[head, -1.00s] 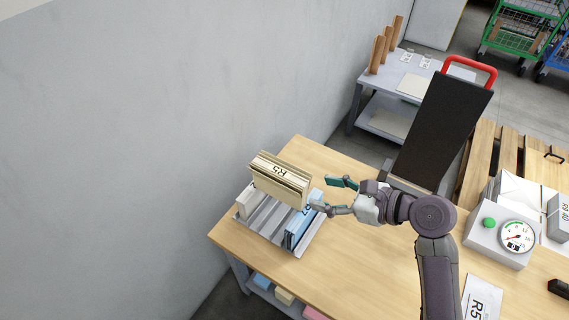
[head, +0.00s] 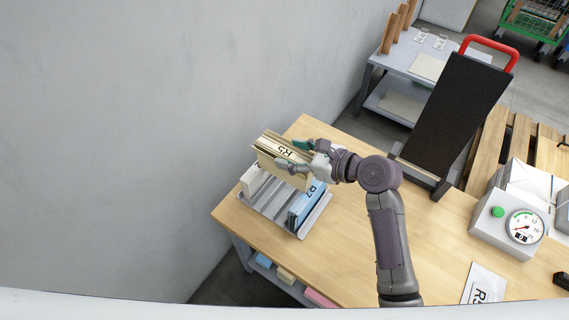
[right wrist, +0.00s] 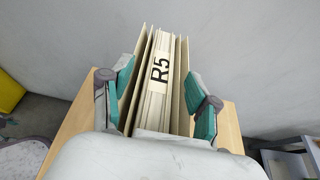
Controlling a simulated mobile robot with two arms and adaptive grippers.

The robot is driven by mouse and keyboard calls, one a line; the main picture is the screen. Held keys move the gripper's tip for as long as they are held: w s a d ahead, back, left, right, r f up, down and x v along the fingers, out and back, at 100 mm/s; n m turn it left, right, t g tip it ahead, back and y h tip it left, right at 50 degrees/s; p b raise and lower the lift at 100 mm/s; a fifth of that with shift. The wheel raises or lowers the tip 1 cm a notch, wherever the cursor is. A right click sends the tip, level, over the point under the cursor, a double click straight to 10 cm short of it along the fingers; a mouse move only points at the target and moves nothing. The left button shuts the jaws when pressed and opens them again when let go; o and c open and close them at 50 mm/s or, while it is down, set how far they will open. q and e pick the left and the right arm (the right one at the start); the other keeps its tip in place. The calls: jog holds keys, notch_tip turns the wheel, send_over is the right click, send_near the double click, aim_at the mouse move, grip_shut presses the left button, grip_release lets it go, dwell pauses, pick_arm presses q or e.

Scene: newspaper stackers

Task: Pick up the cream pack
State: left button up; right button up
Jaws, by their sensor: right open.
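The cream pack (head: 268,152), marked R5, stands in the grey slotted rack (head: 268,208) on the wooden table near the wall. In the right wrist view the cream pack (right wrist: 160,85) lies between the two teal-padded fingers. My right gripper (head: 294,157) is open, with one finger on each side of the pack; the wrist view also shows the right gripper (right wrist: 163,100) around it. I cannot tell whether the pads touch the pack. My left gripper is not in view.
A blue pack (head: 306,204) marked R7 and a white pack (head: 253,178) stand in the same rack. A dial scale (head: 508,222) and a sheet marked R5 (head: 484,284) are at the right.

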jog(key=x, duration=0.2)
jog(key=shift+w+a+f, duration=0.2)
jog(key=shift+w+a, duration=0.05)
jog(key=shift+a, duration=0.05)
jog(key=shift+r, duration=0.1)
grip_shut()
